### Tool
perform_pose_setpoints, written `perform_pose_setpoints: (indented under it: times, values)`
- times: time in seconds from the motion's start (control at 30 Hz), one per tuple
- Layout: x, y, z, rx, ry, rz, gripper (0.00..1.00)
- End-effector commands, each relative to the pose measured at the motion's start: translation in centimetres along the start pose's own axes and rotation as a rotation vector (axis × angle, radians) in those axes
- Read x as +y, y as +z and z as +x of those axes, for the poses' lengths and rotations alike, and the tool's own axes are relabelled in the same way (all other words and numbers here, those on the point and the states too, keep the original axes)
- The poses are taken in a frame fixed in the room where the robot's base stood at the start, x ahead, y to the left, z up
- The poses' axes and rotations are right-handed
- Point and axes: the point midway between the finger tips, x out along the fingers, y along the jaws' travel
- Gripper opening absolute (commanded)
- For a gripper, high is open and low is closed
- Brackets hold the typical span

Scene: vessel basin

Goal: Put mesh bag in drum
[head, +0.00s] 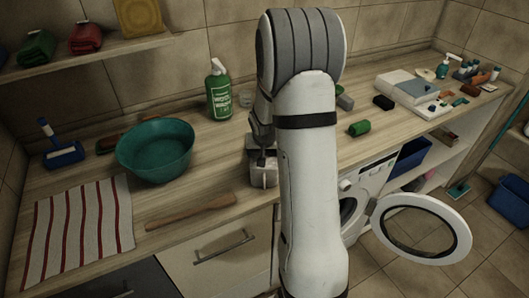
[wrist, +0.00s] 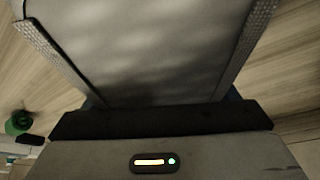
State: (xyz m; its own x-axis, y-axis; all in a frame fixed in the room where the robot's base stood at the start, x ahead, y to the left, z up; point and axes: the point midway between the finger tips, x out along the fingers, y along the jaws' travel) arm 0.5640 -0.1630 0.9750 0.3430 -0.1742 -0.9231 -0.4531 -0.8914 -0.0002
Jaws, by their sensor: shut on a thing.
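My gripper (head: 262,152) is at the worktop's front edge, left of my white arm. It is shut on a pale grey thing (head: 264,174). In the wrist view the pale grey thing (wrist: 145,45) fills the space between the two textured fingers. No weave is clear on it, so I cannot tell for sure that it is the mesh bag. The washing machine (head: 372,178) stands under the worktop to the right, with its round door (head: 422,228) swung open. The drum opening (head: 348,212) shows only in part behind my arm.
On the worktop (head: 225,165) are a teal basin (head: 155,150), a striped cloth (head: 85,225), a wooden paddle (head: 190,212) and a green bottle (head: 219,90). A green roll (head: 359,128) and a dark block (head: 383,102) lie right of my arm. The open door juts out over the floor.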

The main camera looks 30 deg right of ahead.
Motion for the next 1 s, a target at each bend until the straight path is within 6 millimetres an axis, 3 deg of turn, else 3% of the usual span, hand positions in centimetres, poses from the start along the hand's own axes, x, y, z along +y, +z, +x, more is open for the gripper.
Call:
perform_pose_setpoints:
  times: [0.17, 0.2, 0.43, 0.77, 1.0]
  values:
    - [0.0, 0.1, 0.3, 0.001, 0.0, 0.0, 0.49]
    - [0.0, 0.1, 0.2, 0.0, 0.0, -0.001, 0.81]
    - [-0.1, 0.1, 0.1, 0.0, 0.0, -0.001, 1.0]
    - [-0.1, -0.1, -0.3, 0.0, 0.0, -0.002, 1.0]
    - [-0.2, -0.1, -4.0, 0.005, -0.002, -0.002, 1.0]
